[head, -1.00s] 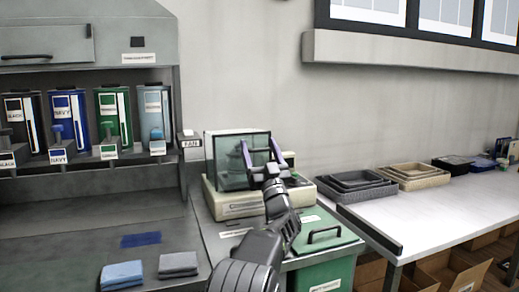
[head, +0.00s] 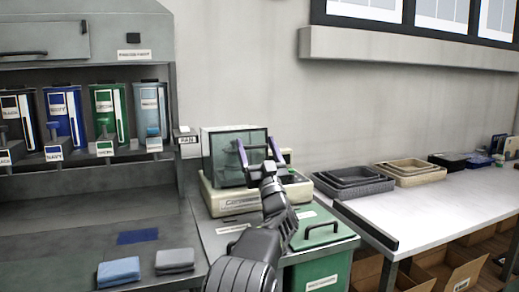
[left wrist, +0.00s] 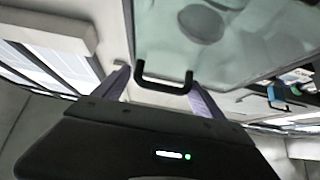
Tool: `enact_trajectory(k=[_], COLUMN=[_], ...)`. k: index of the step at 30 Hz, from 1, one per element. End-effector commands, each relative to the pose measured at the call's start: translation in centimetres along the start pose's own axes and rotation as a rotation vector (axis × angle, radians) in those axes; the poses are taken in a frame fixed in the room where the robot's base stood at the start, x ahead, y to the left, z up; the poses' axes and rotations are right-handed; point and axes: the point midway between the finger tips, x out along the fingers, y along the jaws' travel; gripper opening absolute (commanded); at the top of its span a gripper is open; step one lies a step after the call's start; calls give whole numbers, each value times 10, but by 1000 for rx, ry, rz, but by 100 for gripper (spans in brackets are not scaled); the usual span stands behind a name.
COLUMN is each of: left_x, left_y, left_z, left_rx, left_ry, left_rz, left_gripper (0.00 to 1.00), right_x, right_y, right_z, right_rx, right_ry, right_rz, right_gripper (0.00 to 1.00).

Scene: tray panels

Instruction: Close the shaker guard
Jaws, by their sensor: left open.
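The shaker's guard (head: 222,158) is a clear, dark-edged panel or box standing up over the left part of the pale shaker base (head: 228,204). In the left wrist view the glassy guard (left wrist: 240,45) fills the upper right, with a black bar handle (left wrist: 165,87) on its lower edge. My left gripper (head: 257,147) is open in front of the guard's right side. In the left wrist view its two fingers (left wrist: 160,92) lie on either side of the handle, apart from each other. I cannot tell whether they touch it. My right gripper is not in view.
A green lidded bin (head: 322,264) stands below and right of the shaker. Grey trays (head: 352,187) and tan trays (head: 412,176) sit on the white table. Folded cloths (head: 118,272) lie on the left bench, below several coloured dispensers. The white table's front is clear.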

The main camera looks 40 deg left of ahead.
Motion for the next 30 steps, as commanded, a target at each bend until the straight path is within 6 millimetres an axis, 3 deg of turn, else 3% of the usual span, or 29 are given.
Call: enact_trajectory(k=[5,11,18,22,30], left_x=[-7,-35,-79,-107,-125], left_y=[-1,2,2,2,1], left_z=[1,0,-39,-54,-73], left_rx=[0,-1,-6,-7,-3], left_ry=[-3,-3,-3,0,2], left_rz=[-1,3,4,4,2], left_gripper=[82,82,82,82,82], right_x=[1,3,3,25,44], right_y=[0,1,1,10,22], right_z=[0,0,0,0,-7], right_rx=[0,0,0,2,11], right_ry=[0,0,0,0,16], right_rz=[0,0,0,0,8], right_gripper=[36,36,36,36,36])
